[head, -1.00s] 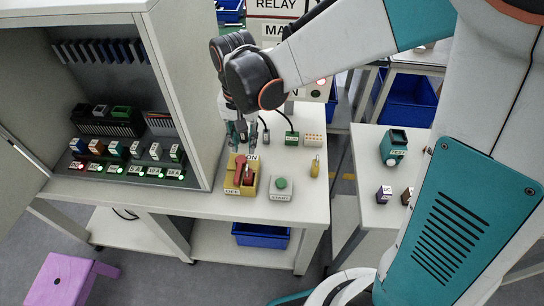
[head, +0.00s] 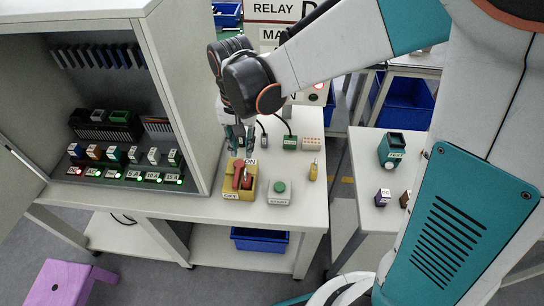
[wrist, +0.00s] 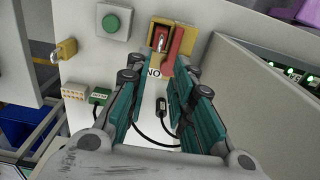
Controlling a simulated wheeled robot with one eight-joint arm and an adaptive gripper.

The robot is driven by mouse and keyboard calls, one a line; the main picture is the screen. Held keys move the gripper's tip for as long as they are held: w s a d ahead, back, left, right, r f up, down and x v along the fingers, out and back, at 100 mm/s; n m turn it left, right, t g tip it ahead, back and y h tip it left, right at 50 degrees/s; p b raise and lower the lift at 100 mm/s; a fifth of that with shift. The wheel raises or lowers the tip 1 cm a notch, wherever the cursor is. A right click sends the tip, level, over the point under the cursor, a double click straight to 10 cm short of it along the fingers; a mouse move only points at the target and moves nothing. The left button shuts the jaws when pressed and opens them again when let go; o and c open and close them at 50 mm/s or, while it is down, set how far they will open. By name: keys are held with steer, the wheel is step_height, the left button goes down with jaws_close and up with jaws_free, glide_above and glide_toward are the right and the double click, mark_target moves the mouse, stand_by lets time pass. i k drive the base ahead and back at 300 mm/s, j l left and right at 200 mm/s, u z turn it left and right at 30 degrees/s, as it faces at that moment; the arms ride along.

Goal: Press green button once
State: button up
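The green button (head: 280,187) is a round cap on a grey box labelled START, on the bench top right of the yellow switch. It also shows at upper left in the wrist view (wrist: 111,22). My gripper (head: 239,150) is above the bench behind the yellow switch, left of and apart from the button. Its fingers (wrist: 162,62) stand apart with nothing held between them, so it is open. The yellow switch (head: 232,190) with red lever parts and ON and OFF labels lies just beyond the fingertips in the wrist view (wrist: 186,42).
A yellow padlock (head: 314,172) stands right of the button. A green connector block (head: 290,143) and cables lie behind. The open cabinet (head: 180,100) with several lit modules rises at left. A second table (head: 365,180) is at right. Bench around the button is clear.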

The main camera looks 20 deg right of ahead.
mark_target(280, 186)
steer(key=k+j+u, duration=0.25)
steer(key=k+u, duration=0.25)
steer(key=k+j+u, duration=0.25)
steer(key=u, duration=0.25)
steer(key=j, duration=0.1)
